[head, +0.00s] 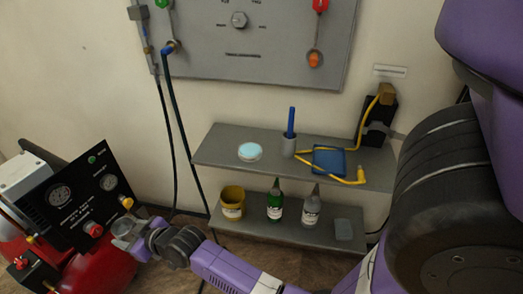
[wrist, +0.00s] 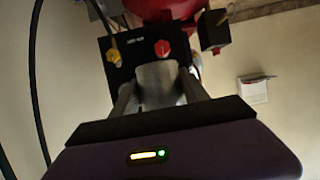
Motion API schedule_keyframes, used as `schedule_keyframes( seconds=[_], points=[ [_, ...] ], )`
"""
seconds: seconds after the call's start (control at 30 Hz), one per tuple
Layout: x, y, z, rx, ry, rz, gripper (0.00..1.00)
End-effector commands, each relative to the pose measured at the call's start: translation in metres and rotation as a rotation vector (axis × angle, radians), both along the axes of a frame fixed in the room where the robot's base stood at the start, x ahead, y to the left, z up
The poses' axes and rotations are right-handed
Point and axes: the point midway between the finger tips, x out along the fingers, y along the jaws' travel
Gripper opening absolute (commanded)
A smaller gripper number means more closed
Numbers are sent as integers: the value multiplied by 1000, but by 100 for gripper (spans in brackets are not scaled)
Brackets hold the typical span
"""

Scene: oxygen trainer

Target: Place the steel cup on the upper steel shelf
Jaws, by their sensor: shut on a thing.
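The steel cup (head: 122,228) is at the end of my arm at the lower left of the head view, in front of the red machine. My gripper (head: 130,240) is shut on it. In the wrist view the grey cup (wrist: 160,82) shows between the two fingers of my gripper (wrist: 158,92); its lower part is hidden by the gripper body. The upper steel shelf (head: 215,150) is on the wall, right of and apart from the cup. It has bare room at its left end.
On the upper shelf are a light-blue round dish (head: 250,152), a grey holder with a blue stick (head: 289,146), a blue book (head: 329,161) and a yellow cable (head: 340,178). The lower shelf (head: 290,232) holds a yellow pot (head: 232,203) and two bottles. Hoses hang left of the shelves.

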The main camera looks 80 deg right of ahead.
Motion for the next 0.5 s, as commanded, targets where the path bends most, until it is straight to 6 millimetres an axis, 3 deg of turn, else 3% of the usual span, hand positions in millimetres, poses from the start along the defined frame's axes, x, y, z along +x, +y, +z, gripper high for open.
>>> schedule_keyframes(
  seconds=[0.1, 0.23, 0.37, 0.5],
  points=[
    [-12, 24, 0, 0, 0, 22, 3],
    [-25, 39, 11, 0, -1, 28, 3],
    [-33, 27, 33, -2, -3, 5, 3],
    [-39, 2, 55, -1, -2, -30, 3]
  ],
)
